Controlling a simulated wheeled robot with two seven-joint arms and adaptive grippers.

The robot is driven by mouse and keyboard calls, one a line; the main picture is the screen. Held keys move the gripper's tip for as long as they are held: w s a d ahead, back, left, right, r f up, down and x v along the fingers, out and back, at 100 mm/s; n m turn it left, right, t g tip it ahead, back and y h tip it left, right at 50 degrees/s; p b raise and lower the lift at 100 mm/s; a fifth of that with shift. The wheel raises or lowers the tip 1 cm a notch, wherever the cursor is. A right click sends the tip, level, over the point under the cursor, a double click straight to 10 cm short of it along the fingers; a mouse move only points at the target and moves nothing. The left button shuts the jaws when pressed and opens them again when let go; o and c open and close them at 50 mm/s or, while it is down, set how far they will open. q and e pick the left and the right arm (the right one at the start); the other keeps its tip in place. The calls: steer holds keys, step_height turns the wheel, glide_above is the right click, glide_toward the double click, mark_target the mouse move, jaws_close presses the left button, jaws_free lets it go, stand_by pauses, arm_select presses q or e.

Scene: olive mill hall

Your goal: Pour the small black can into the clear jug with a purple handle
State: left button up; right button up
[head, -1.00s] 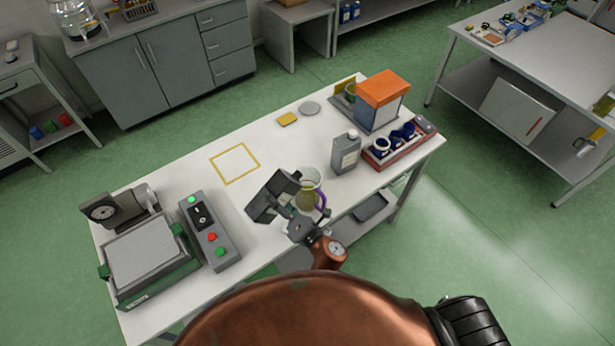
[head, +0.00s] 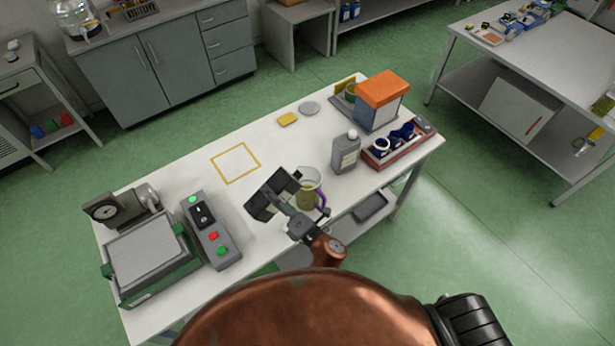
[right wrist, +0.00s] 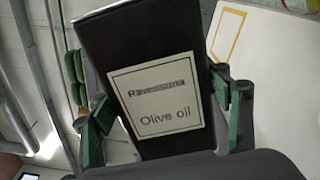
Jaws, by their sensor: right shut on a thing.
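The small black can (head: 268,198) is tilted in my right gripper (head: 293,197), just left of the jug in the head view. In the right wrist view, the can (right wrist: 148,50) shows a pale "Olive oil" label between the green-padded fingers (right wrist: 168,108). The clear jug (head: 311,181) with a purple handle stands upright on the white table. Its lower part looks yellowish-green. My gripper and wrist cover part of its near side. The can's mouth and any stream from it cannot be made out. My left gripper is not in view.
A grey bottle (head: 345,154) stands right of the jug, near a red-brown rack (head: 402,152) with dark blue cups. An orange-topped box (head: 383,90) is behind. A button box (head: 209,230) stands to the left. The yellow outlined square (head: 235,163) is empty.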

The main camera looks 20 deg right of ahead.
mark_target(284, 194)
steer(key=shift+a+r+m+p, duration=0.1)
steer(key=shift+r+m+p, duration=0.4)
steer(key=shift+r, duration=0.15)
steer(key=shift+w+d+r+m+p, duration=0.15)
steer(key=shift+d+m+p, duration=0.1)
steer(key=shift+d+m, duration=0.15)
steer(key=shift+w+d+f+m+p, duration=0.15)
steer(key=shift+d+m+p, duration=0.1)
steer(key=shift+m, duration=0.15)
stand_by(1.2)
steer(key=shift+d+r+m+p, duration=0.15)
steer(key=shift+r+m+p, duration=0.6)
steer(key=shift+p, duration=0.1)
stand_by(2.4)
